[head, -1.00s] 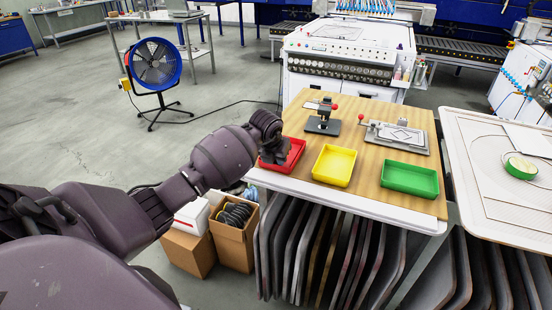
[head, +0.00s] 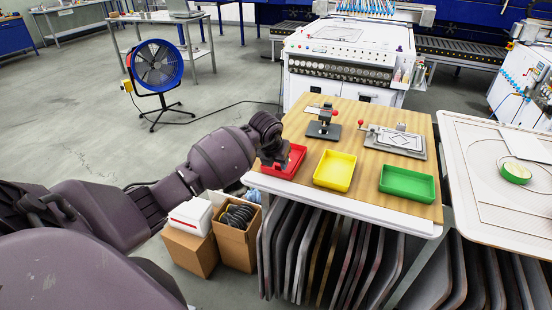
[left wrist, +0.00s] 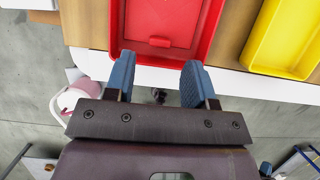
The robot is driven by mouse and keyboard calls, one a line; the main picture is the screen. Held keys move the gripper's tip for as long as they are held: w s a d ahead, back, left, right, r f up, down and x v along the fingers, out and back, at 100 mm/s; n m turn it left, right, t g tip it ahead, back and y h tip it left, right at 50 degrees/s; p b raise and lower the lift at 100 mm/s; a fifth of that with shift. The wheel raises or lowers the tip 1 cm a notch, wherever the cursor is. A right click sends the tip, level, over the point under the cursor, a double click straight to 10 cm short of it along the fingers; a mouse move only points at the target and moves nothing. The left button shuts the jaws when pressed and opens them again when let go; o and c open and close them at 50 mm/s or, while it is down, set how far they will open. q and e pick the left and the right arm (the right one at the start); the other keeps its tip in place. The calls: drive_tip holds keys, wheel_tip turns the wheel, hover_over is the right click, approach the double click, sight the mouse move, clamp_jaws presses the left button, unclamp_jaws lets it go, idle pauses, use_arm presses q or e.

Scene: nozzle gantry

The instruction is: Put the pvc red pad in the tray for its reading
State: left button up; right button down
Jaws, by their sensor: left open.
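A small flat red piece (left wrist: 160,42), which looks like the pvc red pad, lies on the floor of the red tray (left wrist: 208,12) in the left wrist view. In the head view the red tray (head: 292,167) is at the table's front left, partly behind my left gripper. The yellow tray (head: 334,184) and the green tray (head: 407,195) stand to its right. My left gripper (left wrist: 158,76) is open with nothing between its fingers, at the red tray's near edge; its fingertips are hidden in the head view. My right gripper is not in view.
A small stand with a red knob (head: 323,122) and a flat metal fixture (head: 398,141) stand behind the trays. A green roll (head: 515,172) is on the right-hand table. Cardboard boxes (head: 236,240) are on the floor below my left arm.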

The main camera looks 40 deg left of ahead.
use_arm(q)
drive_tip(key=s+d+p, duration=0.3)
drive_tip(key=s+p, duration=0.2)
drive_tip(key=s, duration=0.6)
drive_tip(key=s+d+r+n+t+h, duration=0.1)
drive_tip(key=s+d+n+t+h, duration=0.4)
drive_tip(key=d, duration=0.4)
drive_tip(key=s+d+r+n+t+h, duration=0.1)
drive_tip(key=s+d+n+t+h, duration=0.15)
drive_tip(key=d+h, duration=0.55)
drive_tip(key=s+a+f+n+y, duration=0.3)
drive_tip(key=s+f+n+y, duration=0.3)
drive_tip(key=n, duration=0.6)
drive_tip(key=s+a+f+n+y, duration=0.3)
drive_tip(key=s+f+n+y, duration=0.2)
drive_tip(key=n, duration=0.8)
drive_tip(key=shift+s+f+y, duration=0.35)
drive_tip(key=shift+s+y, duration=0.25)
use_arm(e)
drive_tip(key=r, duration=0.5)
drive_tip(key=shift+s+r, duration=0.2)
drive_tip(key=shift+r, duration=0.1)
